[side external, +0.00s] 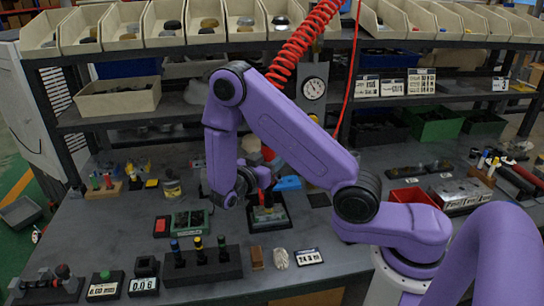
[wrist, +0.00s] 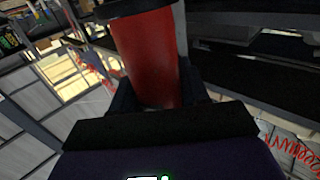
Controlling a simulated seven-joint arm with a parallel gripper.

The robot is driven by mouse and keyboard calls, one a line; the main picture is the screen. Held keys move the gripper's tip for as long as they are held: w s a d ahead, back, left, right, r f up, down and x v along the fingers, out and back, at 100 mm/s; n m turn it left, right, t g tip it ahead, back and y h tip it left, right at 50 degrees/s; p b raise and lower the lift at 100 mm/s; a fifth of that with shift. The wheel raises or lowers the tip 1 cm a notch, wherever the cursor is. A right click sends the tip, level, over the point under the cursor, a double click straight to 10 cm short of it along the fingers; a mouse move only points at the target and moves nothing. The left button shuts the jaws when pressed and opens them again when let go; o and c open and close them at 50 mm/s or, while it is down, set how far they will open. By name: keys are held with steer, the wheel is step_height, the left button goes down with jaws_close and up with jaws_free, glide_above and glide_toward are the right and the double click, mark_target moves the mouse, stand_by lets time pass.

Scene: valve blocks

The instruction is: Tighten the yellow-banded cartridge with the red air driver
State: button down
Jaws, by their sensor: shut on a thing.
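My gripper (side external: 265,182) is over the middle of the bench, partly hidden by my own wrist in the side view. In the wrist view my gripper (wrist: 158,95) is shut on the red air driver (wrist: 150,55), a red cylinder with a dark end. In the side view a bit of red (side external: 267,153) shows behind my wrist. A black stand (side external: 268,219) is just below my gripper; I cannot tell if the driver touches it. The yellow-banded cartridge (side external: 198,243) stands upright in a black block (side external: 203,266), between a blue-banded one (side external: 175,248) and a green-banded one (side external: 221,241).
A red coiled hose (side external: 298,45) hangs above.

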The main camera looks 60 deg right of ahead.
steer(key=shift+f, duration=0.85)
stand_by(1.1)
steer(key=shift+r, duration=0.1)
steer(key=shift+r, duration=4.35)
steer(key=shift+w, duration=0.1)
